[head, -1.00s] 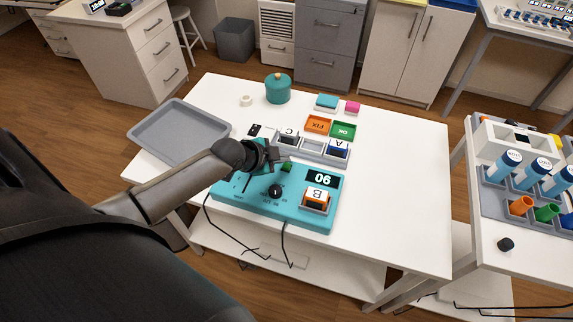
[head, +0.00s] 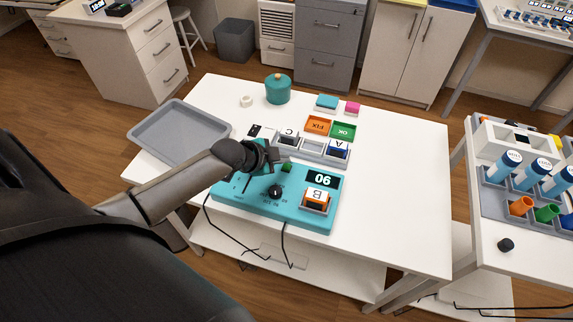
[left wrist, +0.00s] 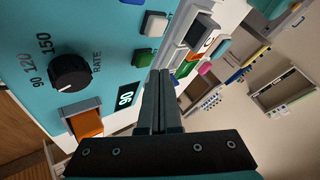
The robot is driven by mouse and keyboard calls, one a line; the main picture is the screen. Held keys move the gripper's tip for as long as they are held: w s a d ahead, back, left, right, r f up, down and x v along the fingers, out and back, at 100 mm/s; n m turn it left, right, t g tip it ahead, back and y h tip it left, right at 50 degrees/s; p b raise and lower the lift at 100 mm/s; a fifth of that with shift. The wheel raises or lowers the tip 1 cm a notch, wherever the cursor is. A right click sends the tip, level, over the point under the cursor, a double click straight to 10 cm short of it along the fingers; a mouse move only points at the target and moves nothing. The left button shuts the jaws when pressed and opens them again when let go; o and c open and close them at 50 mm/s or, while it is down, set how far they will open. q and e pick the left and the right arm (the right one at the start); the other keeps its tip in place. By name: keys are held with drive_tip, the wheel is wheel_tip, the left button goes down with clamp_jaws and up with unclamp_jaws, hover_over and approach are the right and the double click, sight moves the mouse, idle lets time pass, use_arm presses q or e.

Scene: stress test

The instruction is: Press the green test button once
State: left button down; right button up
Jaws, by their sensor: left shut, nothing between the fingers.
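The green test button (head: 287,168) sits on top of the teal device (head: 255,204), near its far edge. It also shows in the left wrist view (left wrist: 142,57), just to the left of the fingertips. My left gripper (head: 279,154) is shut and empty, its fingers pointing at the far part of the device close to the button. In the left wrist view the closed fingers (left wrist: 160,76) partly border the button; I cannot tell whether they touch it. The device has a black display (head: 322,179) reading 90 and a black rate knob (head: 275,191). My right gripper is not in view.
An orange and white block marked B (head: 317,196) sits in the device's holder. Behind are a grey holder with lettered blocks (head: 313,147), orange and green trays (head: 318,126) and a teal pot (head: 278,89). A grey tray (head: 137,135) lies left. The table's right side is clear.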

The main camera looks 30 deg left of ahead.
sight(283, 168)
use_arm(q)
drive_tip(key=shift+f, duration=0.15)
idle(0.5)
drive_tip(key=shift+f, duration=0.3)
drive_tip(key=shift+f+b, duration=0.5)
idle(0.6)
drive_tip(key=shift+r, duration=0.15)
drive_tip(key=shift+r+p, duration=0.8)
drive_tip(key=shift+p, duration=0.25)
wheel_tip(283, 168, up, 5)
drive_tip(key=p, duration=0.5)
idle(0.5)
